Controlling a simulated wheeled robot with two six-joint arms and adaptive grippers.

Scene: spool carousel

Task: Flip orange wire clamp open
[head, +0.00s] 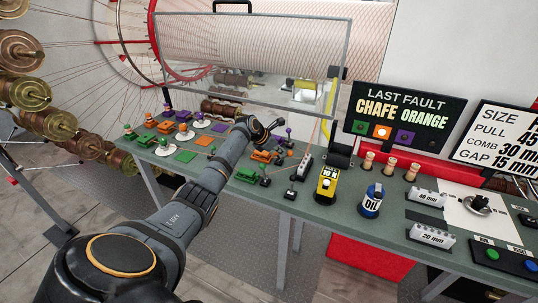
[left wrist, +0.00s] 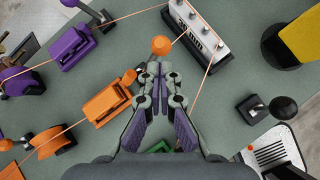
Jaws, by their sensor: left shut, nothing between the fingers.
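The orange wire clamp (left wrist: 107,103) lies on the green bench in the left wrist view, left of my left gripper (left wrist: 160,72). An orange ball knob (left wrist: 161,45) shows just beyond the fingertips; its link to the clamp is partly hidden by the gripper. Whether the fingertips touch the knob, I cannot tell. My left gripper is shut and empty. In the head view the left gripper (head: 268,131) hangs over the clamp row, with the orange clamp (head: 262,156) small beneath it. My right gripper is not in view.
A purple clamp (left wrist: 70,47) sits beside the orange one. A black-knobbed lever (left wrist: 284,108) is at right. Thin wires cross the bench.

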